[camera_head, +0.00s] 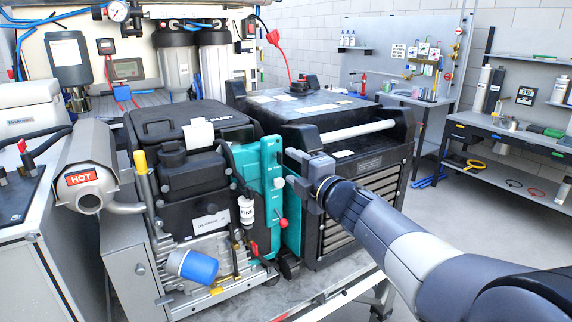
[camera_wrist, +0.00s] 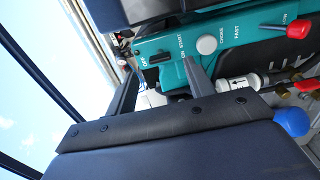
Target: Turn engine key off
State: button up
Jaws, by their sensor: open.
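The teal engine control panel (camera_head: 270,188) stands at the front right of the engine. In the wrist view, the panel (camera_wrist: 240,35) carries the labels OFF, ON, START, CHOKE and FAST. A small dark key (camera_wrist: 160,58) sits between the OFF and ON/START labels; which label it points to is not clear. My gripper (camera_head: 288,172) is at the panel's right side in the head view and hides the key there. In the wrist view, my gripper (camera_wrist: 160,78) is open, with one finger on either side of the key. I cannot tell whether the fingers touch the panel.
A pale round choke knob (camera_wrist: 207,45) is close to one finger. A red knob (camera_wrist: 298,28) is farther right. The black louvred unit (camera_head: 350,170) stands just right of the panel. A blue cylinder (camera_head: 192,266) and a HOT-marked exhaust (camera_head: 88,183) are left.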

aim_at(282, 160)
jog(key=v, duration=0.6)
jog(key=x, duration=1.1)
jog(key=shift+p, duration=0.4)
jog(key=shift+s, duration=0.1)
jog(key=shift+d, duration=0.1)
